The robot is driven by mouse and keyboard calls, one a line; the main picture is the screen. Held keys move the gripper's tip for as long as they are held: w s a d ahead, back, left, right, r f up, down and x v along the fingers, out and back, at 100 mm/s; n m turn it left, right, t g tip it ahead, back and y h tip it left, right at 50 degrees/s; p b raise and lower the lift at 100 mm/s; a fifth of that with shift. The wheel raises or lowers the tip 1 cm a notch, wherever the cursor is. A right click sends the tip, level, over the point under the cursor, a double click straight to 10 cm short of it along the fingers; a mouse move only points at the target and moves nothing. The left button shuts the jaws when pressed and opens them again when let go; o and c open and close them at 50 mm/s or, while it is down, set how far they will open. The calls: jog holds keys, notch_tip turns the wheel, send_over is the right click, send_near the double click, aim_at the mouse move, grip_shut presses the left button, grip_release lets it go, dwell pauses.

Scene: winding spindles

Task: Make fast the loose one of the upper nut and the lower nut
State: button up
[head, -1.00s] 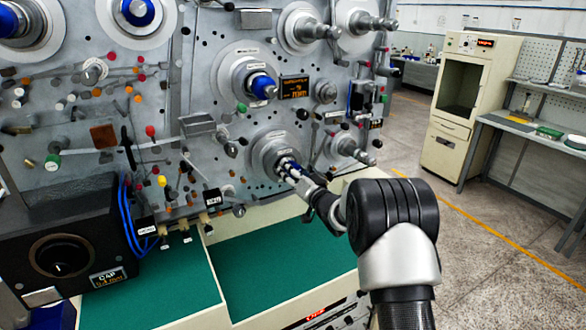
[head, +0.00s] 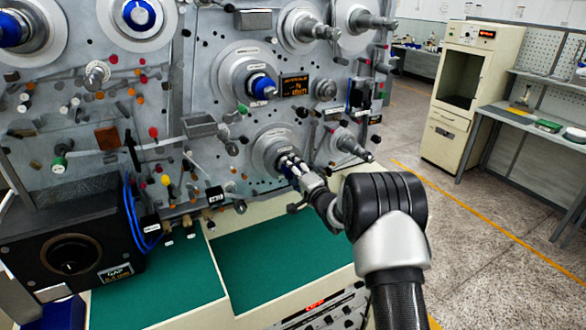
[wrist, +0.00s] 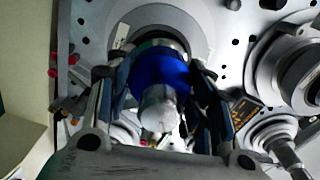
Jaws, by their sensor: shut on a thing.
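The upper nut (head: 262,86) is a blue collar on the spindle in the middle of the panel, with nothing touching it. The lower nut (wrist: 160,72) is a blue collar around a bright metal spindle end in the wrist view. In the head view it is mostly hidden by my fingers at the lower spindle. My gripper (head: 290,164) is at that lower spindle, shut on the lower nut, with one finger on each side of it. Neither view shows clearly whether a gap lies behind either nut.
A bare metal spindle (head: 352,146) juts out right of my gripper. A black box with a dial (head: 72,254) stands at lower left. The green ledge (head: 280,245) below is clear.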

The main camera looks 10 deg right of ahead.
jog(key=shift+m, duration=0.3)
dwell(0.4)
jog(key=o, duration=1.1)
jog(key=shift+c, duration=0.2)
jog(key=shift+s, duration=0.1)
jog(key=v, duration=1.2)
